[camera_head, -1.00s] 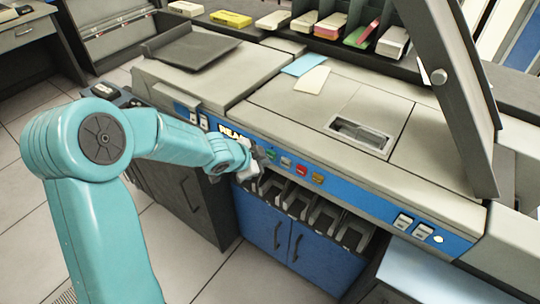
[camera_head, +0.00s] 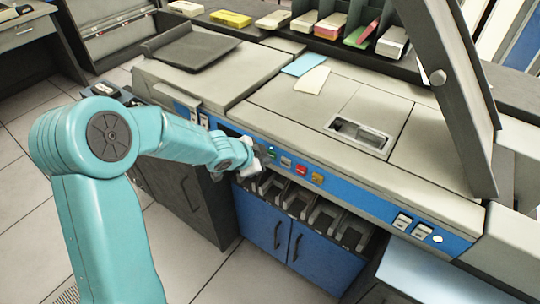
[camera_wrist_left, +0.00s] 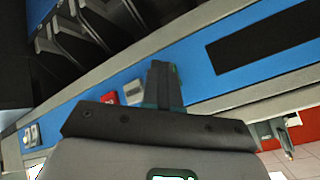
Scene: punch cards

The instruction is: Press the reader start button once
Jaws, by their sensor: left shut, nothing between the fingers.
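The reader machine's blue front panel (camera_head: 345,190) carries a row of small coloured buttons. The green button (camera_head: 272,153) shows just right of my left gripper (camera_head: 262,161), followed by a white button (camera_head: 286,161), a red button (camera_head: 301,170) and a yellow one (camera_head: 317,178). In the left wrist view the shut, empty fingers (camera_wrist_left: 164,75) point at the panel, beside the white button (camera_wrist_left: 132,91) and the red button (camera_wrist_left: 109,97). The green button is hidden behind them there; I cannot tell whether they touch it. My right gripper is not in view.
A dark rectangular display (camera_wrist_left: 270,42) sits on the panel beside the buttons. Grey card pockets (camera_head: 300,204) lie below the panel, above blue cabinet doors (camera_head: 270,238). A slanted grey cover (camera_head: 450,90) stands at the right. Cards (camera_head: 312,80) lie on the machine top.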

